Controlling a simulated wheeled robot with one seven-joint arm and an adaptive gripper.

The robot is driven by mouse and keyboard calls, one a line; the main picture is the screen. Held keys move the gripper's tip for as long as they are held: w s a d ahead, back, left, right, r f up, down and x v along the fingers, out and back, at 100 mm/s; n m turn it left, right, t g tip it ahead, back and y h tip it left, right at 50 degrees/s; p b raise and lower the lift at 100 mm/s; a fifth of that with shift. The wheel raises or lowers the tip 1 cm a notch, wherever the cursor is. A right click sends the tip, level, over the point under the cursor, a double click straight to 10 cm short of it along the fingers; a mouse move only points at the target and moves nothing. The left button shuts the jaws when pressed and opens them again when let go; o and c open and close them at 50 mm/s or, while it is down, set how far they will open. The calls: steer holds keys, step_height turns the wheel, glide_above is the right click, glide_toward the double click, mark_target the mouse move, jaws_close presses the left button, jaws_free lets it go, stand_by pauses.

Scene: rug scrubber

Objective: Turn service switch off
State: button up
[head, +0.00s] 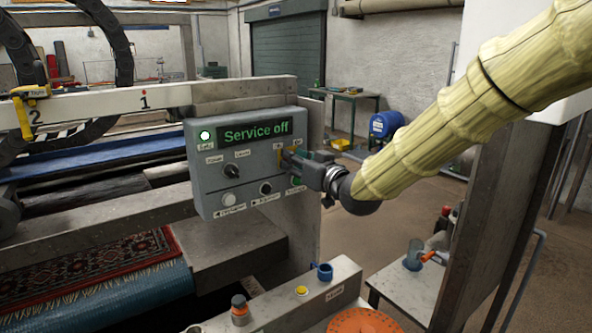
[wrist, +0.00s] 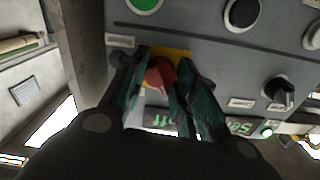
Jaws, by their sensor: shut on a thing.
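The grey control box (head: 250,180) hangs on the machine frame. Its display (head: 256,132) reads "Service off" in green, and a green lamp (head: 205,135) is lit at its upper left. My gripper (head: 290,156) is at the right part of the box face. The service switch, a red rotary knob (wrist: 160,73) on a yellow plate, sits between my two teal fingers in the wrist view, which shut on it. In the head view my gripper mostly hides the knob; a bit of the yellow plate shows.
A black selector knob (head: 231,170) and several push buttons share the box face near my gripper. A rug (head: 90,265) lies on the machine at the left. A panel with a yellow button (head: 301,290) stands below the box. Open floor shows behind my arm.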

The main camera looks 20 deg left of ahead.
steer(key=shift+f+n+b, duration=0.2)
steer(key=shift+n+b, duration=0.35)
steer(key=shift+n, duration=0.25)
steer(key=o, duration=1)
steer(key=shift+r, duration=0.1)
steer(key=shift+o, duration=0.2)
steer(key=v, duration=1.2)
steer(key=shift+s, duration=0.1)
